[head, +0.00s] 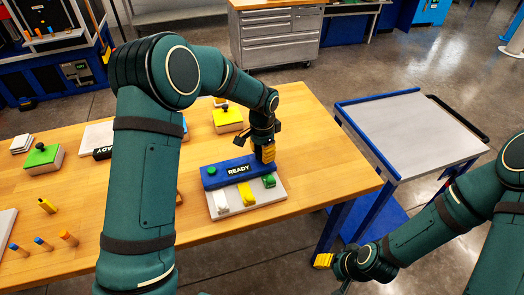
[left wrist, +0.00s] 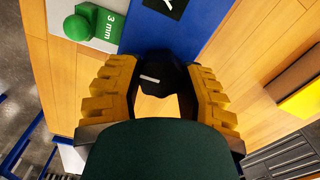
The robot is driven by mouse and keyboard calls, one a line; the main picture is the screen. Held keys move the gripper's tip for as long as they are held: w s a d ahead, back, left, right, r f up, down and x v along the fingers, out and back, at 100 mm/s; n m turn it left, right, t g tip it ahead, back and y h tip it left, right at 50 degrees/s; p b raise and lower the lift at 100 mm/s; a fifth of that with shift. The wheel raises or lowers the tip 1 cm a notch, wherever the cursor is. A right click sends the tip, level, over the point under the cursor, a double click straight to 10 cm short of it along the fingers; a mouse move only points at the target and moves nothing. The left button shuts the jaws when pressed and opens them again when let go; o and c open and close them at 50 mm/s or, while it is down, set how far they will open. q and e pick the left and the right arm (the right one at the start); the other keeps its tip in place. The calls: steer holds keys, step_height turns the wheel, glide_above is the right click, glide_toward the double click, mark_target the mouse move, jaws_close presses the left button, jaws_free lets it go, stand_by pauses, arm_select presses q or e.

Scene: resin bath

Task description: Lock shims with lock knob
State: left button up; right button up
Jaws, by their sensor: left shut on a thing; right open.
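A blue fixture (head: 216,178) with a "READY" label stands on a pale grey base plate (head: 240,208) near the table's front edge. A white shim (head: 221,203), a yellow shim (head: 247,194) and a green shim (head: 269,181) sit along its front side. In the left wrist view the green shim (left wrist: 78,27) has a ball grip and is marked 3 mm. My left gripper (head: 265,152) is at the fixture's right end. Its yellow fingers are shut on the black lock knob (left wrist: 160,78), which bears a white mark. My right gripper (head: 326,261) is open, low beside the table, away from the fixture.
A yellow block with a black knob (head: 228,119) and a green block with a black knob (head: 43,157) stand further back. Several pegs (head: 47,206) stand at left. A blue-framed cart (head: 410,130) is right of the table. The tabletop right of the fixture is clear.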

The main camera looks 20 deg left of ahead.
arm_select(q)
steer(key=shift+w, duration=0.1)
stand_by(0.3)
steer(key=o, duration=1.2)
steer(key=shift+d, duration=0.1)
step_height(320, 180, up, 12)
